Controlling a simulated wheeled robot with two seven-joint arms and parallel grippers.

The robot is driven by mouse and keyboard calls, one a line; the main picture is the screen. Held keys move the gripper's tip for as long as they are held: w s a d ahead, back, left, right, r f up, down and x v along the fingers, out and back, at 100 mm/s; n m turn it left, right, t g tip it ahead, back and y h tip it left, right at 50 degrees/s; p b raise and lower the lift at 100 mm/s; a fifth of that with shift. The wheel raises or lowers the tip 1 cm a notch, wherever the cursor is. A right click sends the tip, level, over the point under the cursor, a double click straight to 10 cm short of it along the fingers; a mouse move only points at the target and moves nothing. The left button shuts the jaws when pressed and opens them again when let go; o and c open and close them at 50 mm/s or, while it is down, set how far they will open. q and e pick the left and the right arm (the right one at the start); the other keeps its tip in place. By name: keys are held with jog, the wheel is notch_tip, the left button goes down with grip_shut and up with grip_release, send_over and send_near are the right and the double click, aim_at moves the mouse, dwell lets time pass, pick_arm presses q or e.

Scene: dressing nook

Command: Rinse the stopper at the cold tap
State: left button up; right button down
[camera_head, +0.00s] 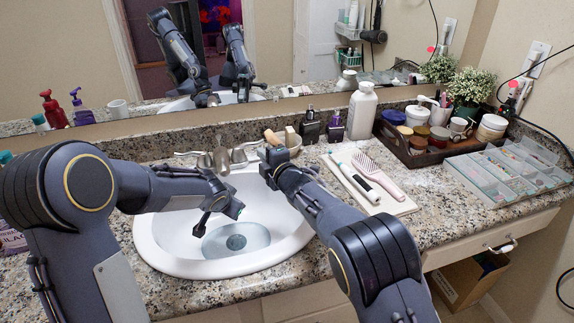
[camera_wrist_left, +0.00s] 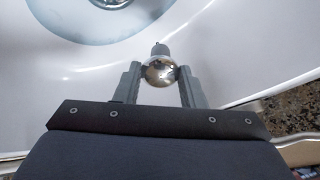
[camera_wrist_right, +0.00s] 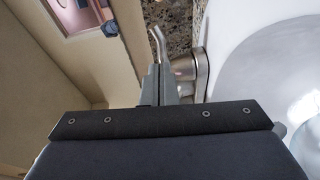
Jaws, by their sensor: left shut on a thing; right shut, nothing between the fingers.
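The stopper (camera_wrist_left: 158,71) is a shiny metal knob with a small dark tip. My left gripper (camera_wrist_left: 157,84) is shut on it; in the head view this gripper (camera_head: 228,207) hangs over the white sink basin (camera_head: 157,246). The tap spout (camera_head: 221,161) stands at the back of the sink, with a left lever (camera_head: 188,153) and a right lever. My right gripper (camera_head: 268,160) is shut and empty beside the right-hand tap. In the right wrist view its closed fingertips (camera_wrist_right: 159,68) are close to the metal lever (camera_wrist_right: 158,42); I cannot tell whether they touch.
Shallow water (camera_head: 252,236) lies around the drain. A hairbrush (camera_head: 378,174) and other tools lie on a cloth right of the sink. A brown tray (camera_head: 398,150) of jars, a clear organizer (camera_head: 512,170) and a white bottle (camera_head: 361,110) stand farther right. A mirror is behind.

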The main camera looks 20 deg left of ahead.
jog(key=s+d, duration=0.4)
jog(key=d, duration=0.4)
jog(key=shift+d+r, duration=0.3)
jog(key=shift+r, duration=0.1)
